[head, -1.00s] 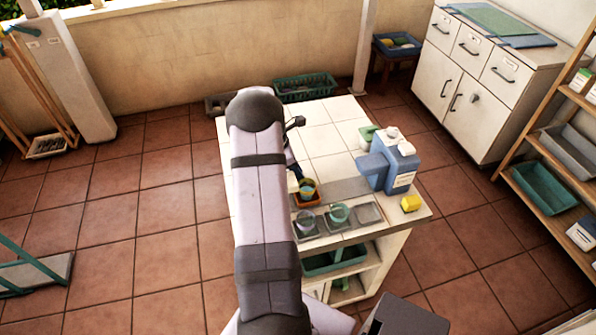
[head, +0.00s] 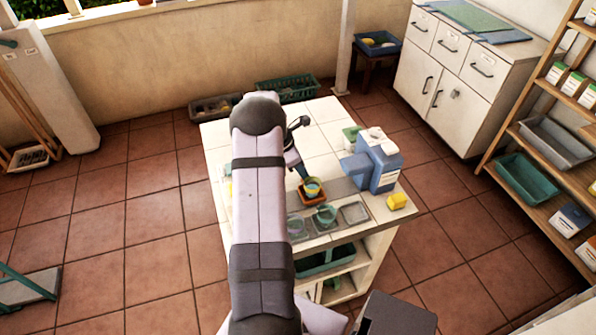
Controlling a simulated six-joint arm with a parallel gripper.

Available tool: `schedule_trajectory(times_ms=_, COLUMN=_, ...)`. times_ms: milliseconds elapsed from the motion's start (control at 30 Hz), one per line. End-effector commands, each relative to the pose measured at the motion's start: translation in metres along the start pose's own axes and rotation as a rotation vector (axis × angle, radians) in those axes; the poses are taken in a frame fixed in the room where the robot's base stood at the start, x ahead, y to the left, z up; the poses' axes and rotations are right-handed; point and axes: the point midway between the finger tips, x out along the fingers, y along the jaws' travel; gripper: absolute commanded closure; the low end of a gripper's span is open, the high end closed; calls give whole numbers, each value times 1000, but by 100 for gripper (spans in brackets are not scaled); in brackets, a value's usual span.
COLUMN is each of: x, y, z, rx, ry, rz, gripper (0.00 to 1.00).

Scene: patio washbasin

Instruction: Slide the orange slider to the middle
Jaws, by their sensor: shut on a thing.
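My gripper (head: 303,173) reaches down from behind my arm to the far left side of the cup and slider. It is shut, and its fingertips are small and partly hidden, so the exact contact is unclear. My arm covers the left part of the counter and of the strip.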

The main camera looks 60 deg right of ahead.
Motion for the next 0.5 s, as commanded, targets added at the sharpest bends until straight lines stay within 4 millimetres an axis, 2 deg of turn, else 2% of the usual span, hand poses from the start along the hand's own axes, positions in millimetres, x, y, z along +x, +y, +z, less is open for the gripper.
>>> schedule_trajectory(times_ms=67, x=-1, y=1, z=1, rx=-1, ry=-2, rz=2, gripper=100)
schedule_trajectory(times_ms=100, x=-1, y=1, z=1, rx=-1, ry=-2, rz=2, gripper=75)
schedule_trajectory(times_ms=500, x=-4, y=1, z=0, rx=0, ry=-2, rz=2, gripper=75)
